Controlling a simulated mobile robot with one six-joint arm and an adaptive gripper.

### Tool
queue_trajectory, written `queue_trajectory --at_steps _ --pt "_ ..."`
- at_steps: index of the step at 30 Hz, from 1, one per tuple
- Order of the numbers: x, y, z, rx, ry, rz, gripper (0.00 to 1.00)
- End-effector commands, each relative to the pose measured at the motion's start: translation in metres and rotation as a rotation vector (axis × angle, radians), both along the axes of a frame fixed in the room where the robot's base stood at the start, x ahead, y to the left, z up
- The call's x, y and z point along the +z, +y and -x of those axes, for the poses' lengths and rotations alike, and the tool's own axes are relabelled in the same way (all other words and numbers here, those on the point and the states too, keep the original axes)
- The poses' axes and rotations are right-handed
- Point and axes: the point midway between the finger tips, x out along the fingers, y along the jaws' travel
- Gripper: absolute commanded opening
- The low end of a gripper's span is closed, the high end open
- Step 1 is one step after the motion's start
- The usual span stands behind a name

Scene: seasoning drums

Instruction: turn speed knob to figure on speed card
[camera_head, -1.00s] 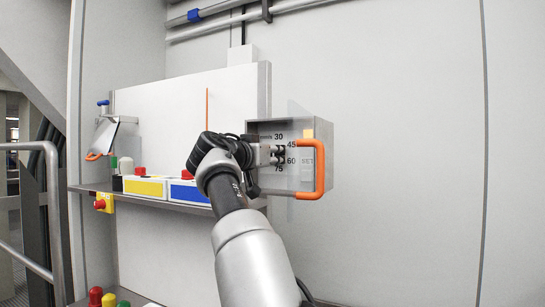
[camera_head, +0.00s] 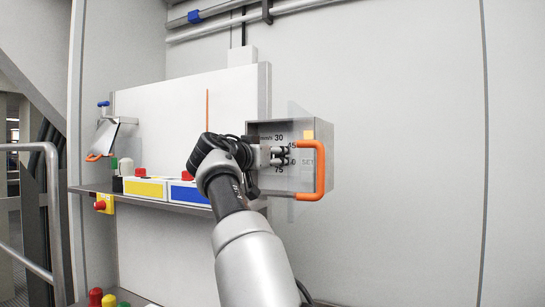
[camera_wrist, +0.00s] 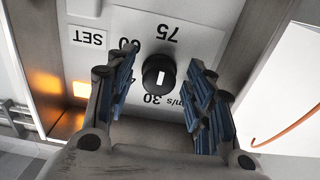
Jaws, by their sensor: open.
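The speed knob (camera_wrist: 158,77) is a black round knob with a white pointer mark, on a grey dial panel (camera_wrist: 185,32). The wrist view shows the panel upside down, with 75, 60, 30 and SET readable. The fingers hide part of another figure. The white mark lies roughly along the line between 75 and 30; I cannot tell which end points. My gripper (camera_wrist: 161,60) is open, one finger on each side of the knob, with gaps visible. In the head view my gripper (camera_head: 282,155) is inside the dial box and hides the knob. I cannot make out a readable speed card.
The grey dial box (camera_head: 326,140) has a clear flap with an orange handle (camera_head: 320,172) at its right. A shelf at left carries yellow (camera_head: 145,188) and blue (camera_head: 188,193) boxes. A tilted holder (camera_head: 105,137) hangs farther left.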

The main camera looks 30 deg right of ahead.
Motion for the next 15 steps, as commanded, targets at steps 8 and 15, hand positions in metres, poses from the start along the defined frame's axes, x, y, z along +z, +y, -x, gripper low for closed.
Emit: queue_trajectory --at_steps 8,15 --pt "0.001 0.003 0.002 0.0 0.0 0.0 0.48" --pt "0.001 0.022 0.017 0.002 0.001 0.0 0.48"
